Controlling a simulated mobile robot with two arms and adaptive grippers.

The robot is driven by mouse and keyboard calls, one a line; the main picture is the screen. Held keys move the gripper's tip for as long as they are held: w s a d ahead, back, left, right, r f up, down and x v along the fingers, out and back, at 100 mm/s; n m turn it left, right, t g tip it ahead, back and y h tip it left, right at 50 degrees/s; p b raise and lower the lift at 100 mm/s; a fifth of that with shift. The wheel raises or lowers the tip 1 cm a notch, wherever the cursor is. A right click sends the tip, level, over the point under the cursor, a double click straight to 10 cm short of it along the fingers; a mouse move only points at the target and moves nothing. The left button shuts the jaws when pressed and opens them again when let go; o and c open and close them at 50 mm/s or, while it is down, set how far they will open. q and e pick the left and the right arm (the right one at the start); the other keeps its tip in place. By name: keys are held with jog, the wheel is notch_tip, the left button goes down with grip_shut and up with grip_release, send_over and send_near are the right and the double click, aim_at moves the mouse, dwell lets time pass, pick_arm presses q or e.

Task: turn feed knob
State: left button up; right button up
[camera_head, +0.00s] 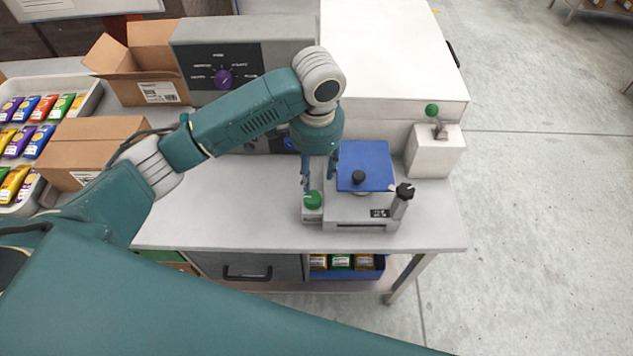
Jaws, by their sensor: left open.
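Several knobs show, and I cannot read which one is the feed knob. A purple dial (224,78) sits on the dark panel of a grey control box (185,35), with small labels around it. A green knob (313,200) stands on a small white block at the left of the scale. A black knob (404,191) is at the scale's right front corner. A blue knob (290,143) is partly hidden behind my arm. My left gripper (318,180) points down, open and empty, just above and behind the green knob; contact cannot be told. My right gripper is out of view.
A green-tipped lever (432,110) stands on a white block to the right. Cartons (140,50) and trays of colourful packets fill the left. The table's front strip (220,225) is clear.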

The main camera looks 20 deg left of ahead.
pick_arm(q)
jog(key=p, duration=0.2)
send_over(312, 197)
jog(key=f, duration=0.5)
jog(key=shift+s+d+f, duration=0.1)
jog(key=shift+s+f, duration=0.25)
jog(key=shift+s, duration=0.05)
jog(key=f, duration=0.2)
jog(key=shift+w+f, duration=0.3)
jog(key=shift+f, duration=0.75)
jog(key=c, duration=0.9)
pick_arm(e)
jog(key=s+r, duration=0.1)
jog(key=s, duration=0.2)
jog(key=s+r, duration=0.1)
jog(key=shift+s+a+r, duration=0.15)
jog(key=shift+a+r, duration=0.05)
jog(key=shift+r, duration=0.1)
